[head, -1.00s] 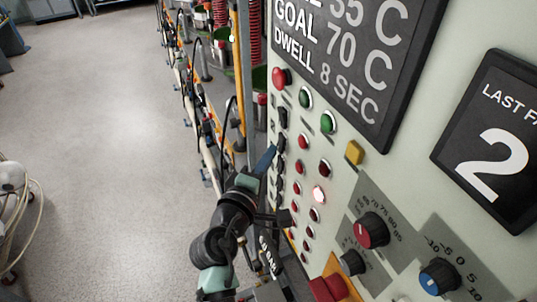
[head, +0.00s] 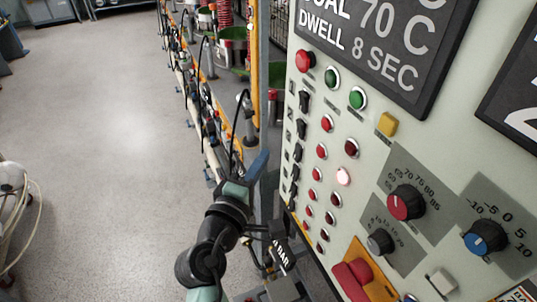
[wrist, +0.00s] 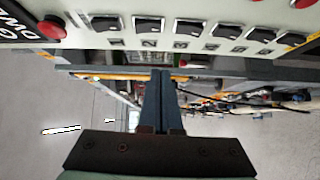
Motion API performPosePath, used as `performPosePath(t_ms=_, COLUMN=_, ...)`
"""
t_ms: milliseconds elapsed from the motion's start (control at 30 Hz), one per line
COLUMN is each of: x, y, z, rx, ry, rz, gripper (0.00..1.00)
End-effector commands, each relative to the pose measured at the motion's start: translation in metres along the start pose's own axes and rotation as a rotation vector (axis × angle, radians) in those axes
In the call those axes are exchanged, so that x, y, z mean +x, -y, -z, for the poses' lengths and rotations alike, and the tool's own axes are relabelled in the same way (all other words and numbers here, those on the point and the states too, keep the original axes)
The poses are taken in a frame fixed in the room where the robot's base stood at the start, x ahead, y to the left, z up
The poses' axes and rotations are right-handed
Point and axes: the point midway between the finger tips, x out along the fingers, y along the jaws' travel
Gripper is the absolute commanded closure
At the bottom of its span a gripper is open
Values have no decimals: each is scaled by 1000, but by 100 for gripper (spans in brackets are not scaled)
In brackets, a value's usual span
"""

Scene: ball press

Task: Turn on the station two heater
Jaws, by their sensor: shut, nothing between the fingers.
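A column of black rocker switches runs down the left edge of the pale control panel (head: 415,135). In the wrist view they form a numbered row, with the station two switch (wrist: 148,24) above the "2". The same switch shows in the head view (head: 301,128). How it is tipped is too small to tell. My gripper (wrist: 161,73) is shut and empty, its dark blue fingers together. In the wrist view its tips lie below the switch row, nearest the 2 and 3 switches. In the head view my gripper (head: 262,158) is left of the panel edge, apart from the switches.
Switch 1 (wrist: 107,22) and switch 3 (wrist: 188,27) flank switch 2 closely. A red button (head: 305,60) sits above the switches. Red lamps stand to their right, with one lit lamp (head: 343,176). Open floor (head: 110,150) lies left.

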Motion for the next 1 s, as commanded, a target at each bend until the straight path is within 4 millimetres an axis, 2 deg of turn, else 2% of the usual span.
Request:
performPosePath(t_ms=33, x=-12, y=6, z=-1, rx=0, ry=0, rz=0, gripper=100)
performPosePath(t_ms=200, x=-43, y=9, z=-1, rx=0, ry=1, rz=-1, gripper=100)
performPosePath(t_ms=400, x=-65, y=10, z=-1, rx=-1, ry=2, rz=0, gripper=100)
performPosePath(t_ms=1000, x=-69, y=9, z=-1, rx=0, ry=3, rz=-1, gripper=100)
